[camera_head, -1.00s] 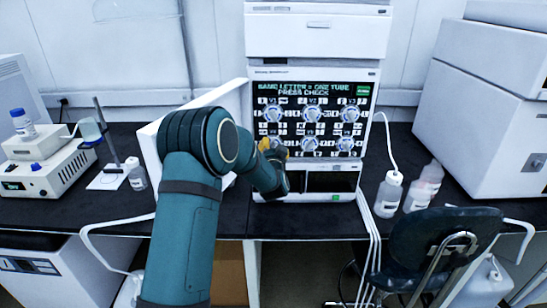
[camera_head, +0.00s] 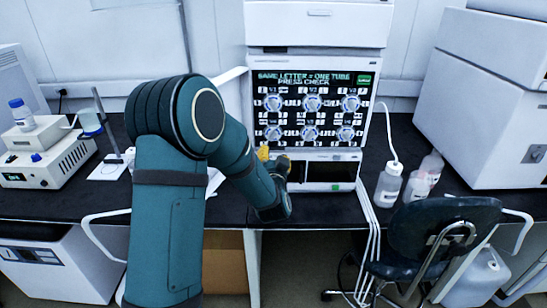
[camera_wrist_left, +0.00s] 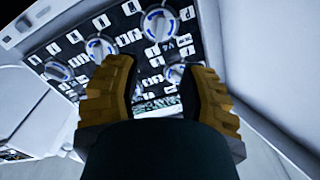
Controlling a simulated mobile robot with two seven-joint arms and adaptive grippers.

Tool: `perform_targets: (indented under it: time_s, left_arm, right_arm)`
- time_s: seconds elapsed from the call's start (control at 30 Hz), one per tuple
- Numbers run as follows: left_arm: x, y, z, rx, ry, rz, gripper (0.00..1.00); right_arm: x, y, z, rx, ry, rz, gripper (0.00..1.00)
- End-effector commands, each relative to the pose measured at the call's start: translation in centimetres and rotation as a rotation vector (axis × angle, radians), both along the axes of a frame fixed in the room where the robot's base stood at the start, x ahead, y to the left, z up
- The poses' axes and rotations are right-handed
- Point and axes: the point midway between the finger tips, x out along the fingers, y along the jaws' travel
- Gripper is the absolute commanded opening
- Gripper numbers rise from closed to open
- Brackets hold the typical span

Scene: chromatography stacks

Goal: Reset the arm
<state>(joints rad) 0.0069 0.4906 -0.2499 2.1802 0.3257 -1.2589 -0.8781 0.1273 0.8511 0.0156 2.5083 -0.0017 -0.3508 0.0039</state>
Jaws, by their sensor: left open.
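My left arm comes in from the left in the head view, and its gripper (camera_head: 264,154) is mostly hidden behind the wrist, in front of the lower left of the instrument panel (camera_head: 312,118). In the left wrist view my left gripper (camera_wrist_left: 157,92) has its two yellow-brown ridged fingers apart, with nothing between them. Beyond the fingers, the black panel shows white labels and several round knobs (camera_wrist_left: 160,25). The fingertips overlap the panel in the picture; I cannot tell how far they are from it. My right gripper is not in view.
The chromatography stack (camera_head: 315,25) stands on the black bench (camera_head: 60,200). Bottles (camera_head: 388,187) stand right of it, before a large white unit (camera_head: 495,100). A hotplate-like device (camera_head: 50,160) is at left. A chair (camera_head: 440,235) stands in front at right.

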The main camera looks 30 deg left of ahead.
Motion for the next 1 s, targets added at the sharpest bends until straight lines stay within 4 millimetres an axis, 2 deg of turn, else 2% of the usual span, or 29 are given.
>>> perform_targets:
  time_s: [0.3,0.37,0.43,0.57,0.67,0.8,0.87,1.0]
  left_arm:
    - [0.0,-0.1,-0.2,-0.004,0.004,-0.003,0.41]
    - [0.0,-0.5,-0.8,-0.021,0.017,-0.016,0.41]
    - [0.0,-1.5,-2.6,-0.065,0.051,-0.047,0.41]
    - [-0.8,-5.3,-8.3,-0.234,0.176,-0.143,0.41]
    - [-2.7,-9.2,-13.8,-0.409,0.315,-0.215,0.41]
    - [-7.1,-14.7,-20.5,-0.651,0.528,-0.274,0.41]
    - [-9.5,-17.0,-23.0,-0.751,0.628,-0.283,0.41]
    - [-16.0,-21.8,-27.3,-0.961,0.864,-0.271,0.41]
  right_arm:
    - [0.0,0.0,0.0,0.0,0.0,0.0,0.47]
    - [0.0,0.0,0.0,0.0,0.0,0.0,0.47]
    - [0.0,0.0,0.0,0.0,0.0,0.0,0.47]
    - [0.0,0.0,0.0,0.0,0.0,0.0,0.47]
    - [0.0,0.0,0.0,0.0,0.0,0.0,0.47]
    - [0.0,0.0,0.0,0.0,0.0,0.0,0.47]
    - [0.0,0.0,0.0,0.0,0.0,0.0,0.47]
    - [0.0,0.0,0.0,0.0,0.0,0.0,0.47]
